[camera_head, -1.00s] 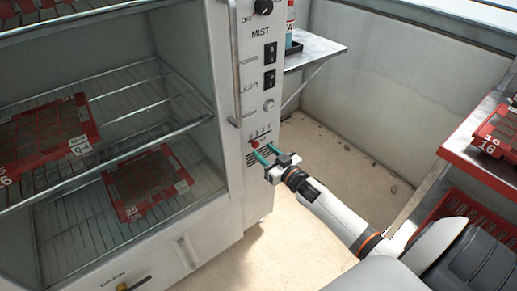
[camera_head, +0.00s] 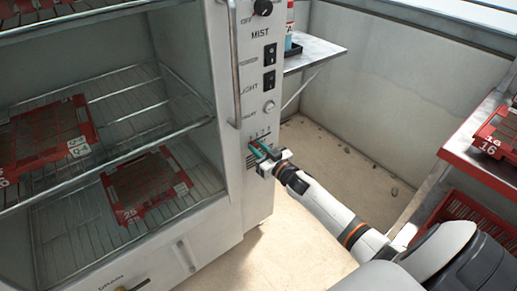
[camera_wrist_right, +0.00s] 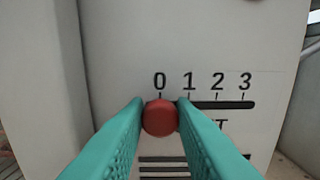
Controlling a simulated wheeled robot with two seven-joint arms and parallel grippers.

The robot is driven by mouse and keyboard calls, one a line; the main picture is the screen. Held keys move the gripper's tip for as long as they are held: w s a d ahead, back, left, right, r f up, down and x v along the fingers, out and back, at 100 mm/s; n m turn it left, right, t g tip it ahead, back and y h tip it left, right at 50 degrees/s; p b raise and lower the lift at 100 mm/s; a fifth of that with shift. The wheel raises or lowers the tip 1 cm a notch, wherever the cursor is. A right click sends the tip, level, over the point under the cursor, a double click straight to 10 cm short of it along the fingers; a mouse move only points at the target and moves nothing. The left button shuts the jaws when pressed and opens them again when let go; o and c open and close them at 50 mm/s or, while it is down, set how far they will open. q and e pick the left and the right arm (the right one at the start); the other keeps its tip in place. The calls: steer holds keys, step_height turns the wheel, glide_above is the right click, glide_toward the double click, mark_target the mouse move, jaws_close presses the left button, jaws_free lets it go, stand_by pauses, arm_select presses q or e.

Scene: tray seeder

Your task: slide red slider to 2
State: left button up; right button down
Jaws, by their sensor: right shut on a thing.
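The red slider (camera_wrist_right: 160,118) is a round red knob on the cabinet's front panel. In the right wrist view it sits below the 0 mark, at the left end of a dark horizontal slot (camera_wrist_right: 225,105) marked 0, 1, 2, 3. My right gripper (camera_wrist_right: 160,120) has its teal fingers on both sides of the knob and is shut on it. In the head view the right gripper (camera_head: 256,151) is at the panel and its fingers mostly hide the knob. My left gripper is not in view.
The white cabinet's door handle (camera_head: 235,65) stands left of the panel. Above the slider are a push button (camera_head: 268,107), switches and the mist dial (camera_head: 262,7). Red trays (camera_head: 147,184) lie on wire shelves inside. A small metal shelf (camera_head: 315,50) juts out behind.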

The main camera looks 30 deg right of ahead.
steer(key=d, duration=0.4)
steer(key=shift+w+d, duration=0.15)
steer(key=shift+d, duration=0.4)
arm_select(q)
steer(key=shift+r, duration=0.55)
arm_select(e)
steer(key=c, duration=1.2)
jaws_free()
steer(key=shift+c, duration=0.2)
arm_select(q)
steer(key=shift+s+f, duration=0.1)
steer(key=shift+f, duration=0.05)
